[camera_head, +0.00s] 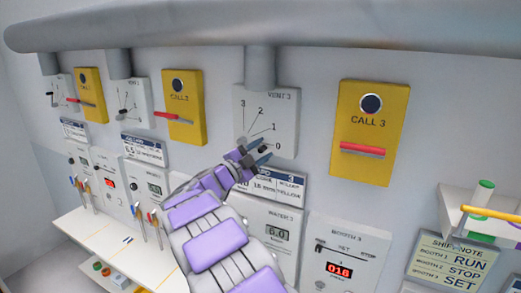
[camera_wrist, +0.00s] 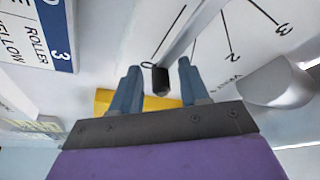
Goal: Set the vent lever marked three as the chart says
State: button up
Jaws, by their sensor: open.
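The Vent 3 panel (camera_head: 283,101) is a white plate with a dial marked 0 to 3 on the wall. Its lever is a grey bar with a black knob (camera_wrist: 161,82). The knob lies near the 0 mark in the wrist view. My gripper (camera_head: 262,150) is at the lower right of the dial, with its fingers apart. In the wrist view, my gripper (camera_wrist: 159,68) has the knob between its two blue-grey fingers, with gaps on both sides. The 1 mark is hidden there. I cannot make out a vent chart.
A yellow Call 3 box (camera_head: 369,105) with a red handle is right of the panel. A roller card (camera_head: 285,184) and meter 3 (camera_head: 270,225) are below. A shelf (camera_head: 478,212) and ship note (camera_head: 452,262) are at the right. A grey duct (camera_head: 300,38) runs above.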

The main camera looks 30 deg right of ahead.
jog(key=shift+d, duration=0.1)
jog(key=shift+c, duration=0.2)
jog(key=c, duration=0.6)
jog(key=shift+f, duration=0.1)
grip_shut()
